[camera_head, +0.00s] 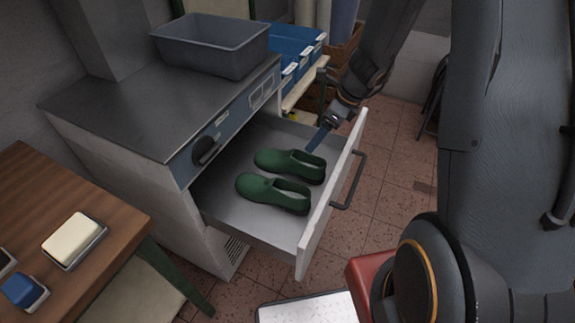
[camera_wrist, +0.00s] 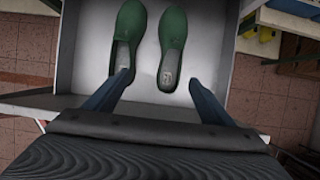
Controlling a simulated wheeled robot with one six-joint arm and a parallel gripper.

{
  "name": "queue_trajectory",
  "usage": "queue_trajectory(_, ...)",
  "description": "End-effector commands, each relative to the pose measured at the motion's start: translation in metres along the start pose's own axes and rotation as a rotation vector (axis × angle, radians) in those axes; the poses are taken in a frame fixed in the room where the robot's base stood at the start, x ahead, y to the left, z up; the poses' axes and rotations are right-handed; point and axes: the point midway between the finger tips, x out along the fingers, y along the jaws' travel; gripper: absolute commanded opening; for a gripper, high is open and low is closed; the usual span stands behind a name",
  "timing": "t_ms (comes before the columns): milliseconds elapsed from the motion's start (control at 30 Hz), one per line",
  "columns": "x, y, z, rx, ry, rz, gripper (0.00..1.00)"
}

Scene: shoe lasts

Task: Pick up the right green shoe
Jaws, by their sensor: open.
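Two green slip-on shoes lie side by side in an open drawer, toes toward the cabinet. The right green shoe (camera_head: 283,162) is the farther one in the head view and the right-hand one in the wrist view (camera_wrist: 173,36). The left green shoe (camera_head: 262,190) is nearer in the head view and on the left in the wrist view (camera_wrist: 128,34). My gripper (camera_wrist: 160,82) is open and empty at the heel ends of the shoes. In the head view, my gripper (camera_head: 318,142) is at the far end of the drawer, with its fingers partly hidden.
The drawer (camera_head: 240,211) has a white front with a dark handle (camera_head: 353,183). A grey bin (camera_head: 212,45) stands on the cabinet top. Blue bins (camera_head: 293,42) are behind. A wooden table (camera_head: 100,215) with a soap-like block (camera_head: 73,240) is at left.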

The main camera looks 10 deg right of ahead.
Motion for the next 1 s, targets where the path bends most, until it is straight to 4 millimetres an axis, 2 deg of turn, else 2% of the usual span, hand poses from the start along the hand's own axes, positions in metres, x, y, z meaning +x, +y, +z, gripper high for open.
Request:
queue_trajectory(33, 0.021, -0.005, -0.006, 0.001, 0.0, 0.0, 0.76)
queue_trajectory(100, 0.039, -0.009, -0.011, 0.002, 0.0, 0.0, 0.76)
queue_trajectory(300, 0.084, -0.021, -0.023, 0.006, 0.0, -0.002, 0.76)
queue_trajectory(400, 0.099, -0.025, -0.028, 0.007, 0.0, -0.003, 0.76)
queue_trajectory(733, 0.122, -0.029, -0.031, 0.006, 0.0, -0.001, 0.76)
queue_trajectory(1000, 0.148, -0.029, -0.03, 0.004, 0.001, 0.0, 0.76)
